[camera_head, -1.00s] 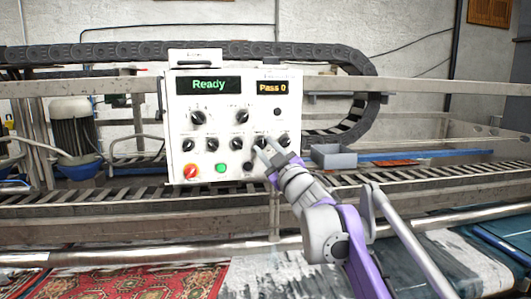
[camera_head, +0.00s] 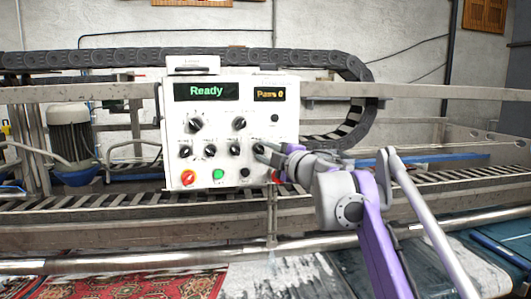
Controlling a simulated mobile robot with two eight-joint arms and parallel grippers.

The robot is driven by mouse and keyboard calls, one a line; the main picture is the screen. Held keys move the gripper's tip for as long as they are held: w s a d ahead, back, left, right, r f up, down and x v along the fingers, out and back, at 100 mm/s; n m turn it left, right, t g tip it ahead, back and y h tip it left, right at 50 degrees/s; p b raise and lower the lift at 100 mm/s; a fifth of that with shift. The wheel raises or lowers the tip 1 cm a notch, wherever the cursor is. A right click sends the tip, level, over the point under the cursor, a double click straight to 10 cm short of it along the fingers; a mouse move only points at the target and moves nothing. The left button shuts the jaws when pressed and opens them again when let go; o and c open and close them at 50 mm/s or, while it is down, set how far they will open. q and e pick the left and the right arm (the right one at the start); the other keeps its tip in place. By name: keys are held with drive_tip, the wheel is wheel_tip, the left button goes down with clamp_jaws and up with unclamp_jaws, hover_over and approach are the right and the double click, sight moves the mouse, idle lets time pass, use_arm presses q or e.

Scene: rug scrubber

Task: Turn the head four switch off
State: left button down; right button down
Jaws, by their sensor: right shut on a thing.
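The white control panel (camera_head: 226,107) stands upright in the middle, with rotary switches in two rows. The labels are too small to read. In the lower row, the fourth black switch from the left (camera_head: 259,147) is at the fingertips of my right gripper (camera_head: 263,153). The gripper reaches in from the right and is shut on this switch. Its fingers and wrist hide the lower right of the panel and part of the switch. The switch's exact setting cannot be told. My left gripper is not in view.
The panel's displays read "Ready" (camera_head: 206,91) and "Pass 0" (camera_head: 269,94). A black cable chain (camera_head: 130,55) loops behind.

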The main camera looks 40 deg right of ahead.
idle(0.3)
drive_tip(key=c, duration=0.6)
unclamp_jaws()
drive_tip(key=shift+s, duration=0.35)
use_arm(q)
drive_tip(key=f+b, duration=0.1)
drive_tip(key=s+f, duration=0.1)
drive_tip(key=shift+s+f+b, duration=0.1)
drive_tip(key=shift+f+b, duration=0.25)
drive_tip(key=shift+b, duration=0.05)
use_arm(e)
drive_tip(key=s, duration=0.6)
drive_tip(key=s+a, duration=0.1)
drive_tip(key=s, duration=0.3)
drive_tip(key=shift+a, duration=0.1)
